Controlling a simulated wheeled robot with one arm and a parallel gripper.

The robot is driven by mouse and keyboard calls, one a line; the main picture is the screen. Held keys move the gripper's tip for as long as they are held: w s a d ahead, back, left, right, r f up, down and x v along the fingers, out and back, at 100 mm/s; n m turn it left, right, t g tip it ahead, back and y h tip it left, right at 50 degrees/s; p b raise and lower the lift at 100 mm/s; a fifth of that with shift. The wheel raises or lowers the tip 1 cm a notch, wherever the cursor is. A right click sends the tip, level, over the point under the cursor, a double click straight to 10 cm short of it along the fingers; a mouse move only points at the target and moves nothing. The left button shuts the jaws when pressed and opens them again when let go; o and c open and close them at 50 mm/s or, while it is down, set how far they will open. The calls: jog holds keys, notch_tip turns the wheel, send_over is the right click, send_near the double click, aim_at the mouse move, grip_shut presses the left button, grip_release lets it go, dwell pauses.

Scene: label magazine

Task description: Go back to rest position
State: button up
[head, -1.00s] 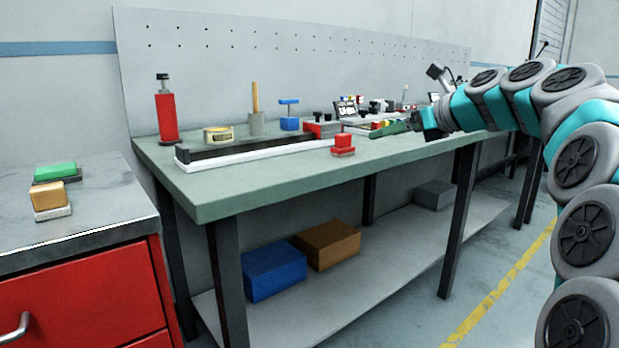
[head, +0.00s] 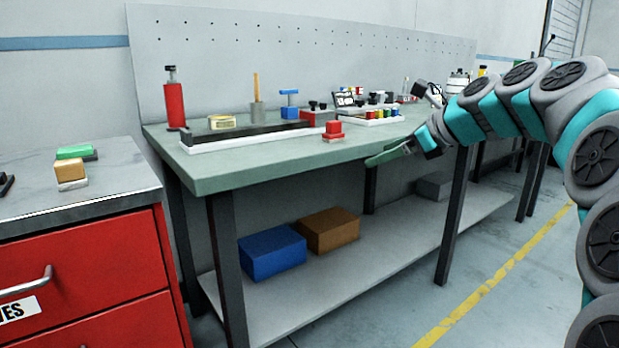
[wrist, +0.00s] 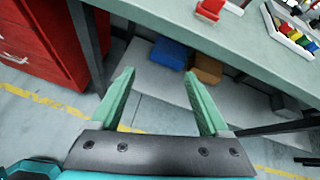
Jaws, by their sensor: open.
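My gripper (head: 388,154) is at the front edge of the green-topped workbench (head: 235,171), toward its right part in the head view. In the wrist view, its two green fingers (wrist: 158,100) are spread apart with nothing between them. Beyond and below the fingers are the bench's lower shelf and the floor. My arm reaches in from the right side of the head view.
The bench holds a red bottle (head: 174,105), a black-and-white rail (head: 245,136), a red block (head: 334,130) and a tray of coloured pieces (head: 371,118). Blue (head: 272,252) and brown boxes (head: 329,229) lie on the shelf. A red drawer cabinet (head: 85,280) stands left. Floor before the bench is clear.

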jog(key=s+a+f+n+g+h, duration=0.1)
jog(key=s+a+f+n+g, duration=0.25)
jog(key=s+f+n, duration=0.4)
jog(key=s+a+f+n+g+h, duration=0.2)
jog(key=s+a+f+n, duration=0.2)
jog(key=s+f, duration=0.55)
jog(key=s+d+f+n+g+h, duration=0.2)
jog(key=s+f+n, duration=0.4)
jog(key=s, duration=0.7)
jog(key=s+d+f+n+g+h, duration=0.2)
jog(key=s+d+f+n, duration=0.3)
jog(key=s+f, duration=0.5)
jog(key=s+n+g, duration=0.1)
jog(key=s+n, duration=0.1)
jog(key=s, duration=0.2)
jog(key=shift+h, duration=0.3)
jog(key=shift+o, duration=0.3)
jog(key=shift+w+n, duration=0.1)
jog(key=shift+n, duration=0.15)
